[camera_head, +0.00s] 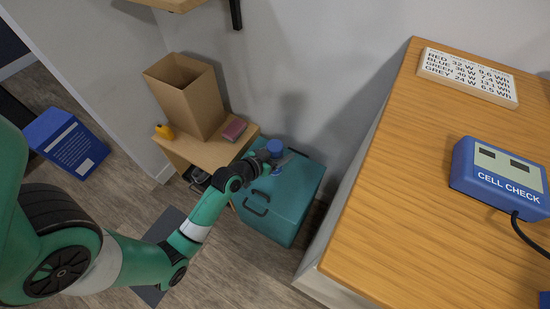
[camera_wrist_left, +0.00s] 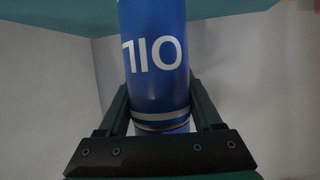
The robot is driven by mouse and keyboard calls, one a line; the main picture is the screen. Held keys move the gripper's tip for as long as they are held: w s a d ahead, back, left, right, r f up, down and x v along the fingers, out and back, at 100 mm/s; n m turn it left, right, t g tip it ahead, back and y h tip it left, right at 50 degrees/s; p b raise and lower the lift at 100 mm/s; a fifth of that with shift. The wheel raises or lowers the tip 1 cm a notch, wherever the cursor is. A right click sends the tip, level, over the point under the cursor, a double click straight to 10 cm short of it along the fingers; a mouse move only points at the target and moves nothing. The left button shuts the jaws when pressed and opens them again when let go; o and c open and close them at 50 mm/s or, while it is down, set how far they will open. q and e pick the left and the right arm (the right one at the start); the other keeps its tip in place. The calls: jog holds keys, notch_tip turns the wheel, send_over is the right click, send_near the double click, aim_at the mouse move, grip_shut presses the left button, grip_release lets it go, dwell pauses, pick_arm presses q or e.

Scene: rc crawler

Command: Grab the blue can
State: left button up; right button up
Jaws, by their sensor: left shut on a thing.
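The blue can (camera_head: 274,147) stands on top of the teal chest (camera_head: 286,205) near the wall. In the left wrist view the blue can (camera_wrist_left: 153,60) fills the middle and carries white "OIL" lettering and pale bands. My left gripper (camera_head: 272,160) reaches the can from the left. In the left wrist view its two fingers (camera_wrist_left: 160,112) lie on either side of the can, shut on it. The can's far end is cut off by the wrist view's edge. My right gripper is not in view.
A small wooden stand (camera_head: 202,155) with a cardboard box (camera_head: 186,95), a yellow item (camera_head: 165,131) and a pink block (camera_head: 234,129) is left of the chest. A wooden worktop (camera_head: 400,200) with a blue CELL CHECK device (camera_head: 499,178) is at right. A blue box (camera_head: 66,143) stands far left.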

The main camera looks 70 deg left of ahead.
aim_at(281, 145)
pick_arm(q)
grip_shut()
jog(key=shift+r, duration=0.15)
jog(key=shift+r+p, duration=0.3)
jog(key=shift+r, duration=0.05)
notch_tip(281, 145, up, 3)
jog(key=shift+f+p, duration=0.15)
jog(key=shift+p, duration=0.65)
jog(key=s+d+r+p, duration=0.7)
jog(key=s+d+r, duration=0.2)
jog(key=d, duration=0.1)
jog(key=shift+s+d+r, duration=0.2)
